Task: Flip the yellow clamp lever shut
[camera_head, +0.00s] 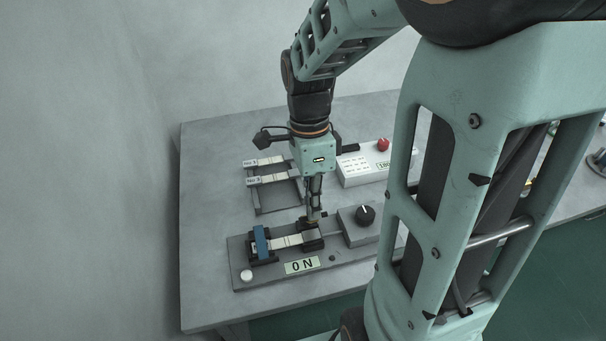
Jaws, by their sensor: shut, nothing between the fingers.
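My gripper (313,218) points straight down, its fingers shut and empty, at the right-hand dark clamp block (312,243) on the grey fixture plate (280,281). The fingertips are at or just above this block; I cannot tell whether they touch it. No yellow lever can be made out clearly; it may be hidden by or blended with the fingertips. A pale strip (286,241) runs across the fixture from this block to a left-hand block with a blue lever (261,242).
An "ON" label (302,265) and a white button (246,275) are at the plate's front. A grey box with a black knob (365,215) stands right. Behind are a rack of labelled strips (268,179) and a white box with a red button (383,144). The table's left side is clear.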

